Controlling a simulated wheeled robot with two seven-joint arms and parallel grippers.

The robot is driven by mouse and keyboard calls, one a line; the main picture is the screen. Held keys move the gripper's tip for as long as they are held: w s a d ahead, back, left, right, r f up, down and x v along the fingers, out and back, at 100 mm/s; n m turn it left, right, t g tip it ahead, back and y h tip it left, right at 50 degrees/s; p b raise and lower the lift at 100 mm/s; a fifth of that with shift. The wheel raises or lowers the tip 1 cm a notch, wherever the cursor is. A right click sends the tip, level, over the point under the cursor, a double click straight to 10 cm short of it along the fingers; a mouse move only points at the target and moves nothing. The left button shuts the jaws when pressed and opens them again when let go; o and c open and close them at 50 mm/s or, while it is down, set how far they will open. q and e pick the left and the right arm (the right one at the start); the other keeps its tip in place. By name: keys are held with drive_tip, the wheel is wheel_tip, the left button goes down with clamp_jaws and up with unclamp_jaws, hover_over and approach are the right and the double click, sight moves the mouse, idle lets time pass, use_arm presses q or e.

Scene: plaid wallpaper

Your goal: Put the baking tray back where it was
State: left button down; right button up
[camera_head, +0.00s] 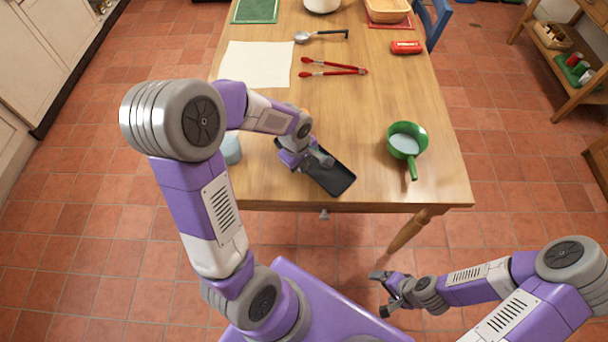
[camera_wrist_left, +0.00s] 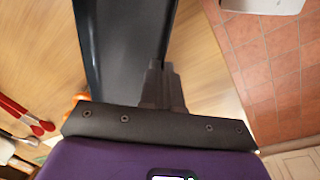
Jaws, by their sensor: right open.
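The baking tray (camera_head: 340,182) is a dark, flat, rectangular tray at the near side of the wooden table, lying slantwise. In the left wrist view the tray (camera_wrist_left: 125,45) runs up from the gripper. My left gripper (camera_head: 322,160) is over the tray; its fingers (camera_wrist_left: 160,85) are close together at the tray's rim and look shut on it. The fingers and arm hide part of the tray. I cannot tell whether the tray touches the table. My right gripper (camera_head: 382,290) is open and empty, low in front of the table, away from the tray.
A green pan (camera_head: 407,140) stands right of the tray. A pale blue cup (camera_head: 232,149) is left, partly behind my arm.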

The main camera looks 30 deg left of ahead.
sight(303, 179)
use_arm(q)
drive_tip(key=shift+f+b, duration=0.7)
drive_tip(key=shift+f, duration=1.6)
drive_tip(key=shift+f, duration=0.15)
drive_tip(key=c, duration=1.4)
unclamp_jaws()
drive_tip(key=shift+o, duration=0.2)
drive_tip(key=shift+r, duration=0.2)
wheel_tip(303, 179, up, 12)
drive_tip(key=s+p, duration=0.1)
drive_tip(key=p, duration=0.3)
drive_tip(key=shift+s+a, duration=0.15)
drive_tip(key=shift+s, duration=0.15)
drive_tip(key=shift+f, duration=0.1)
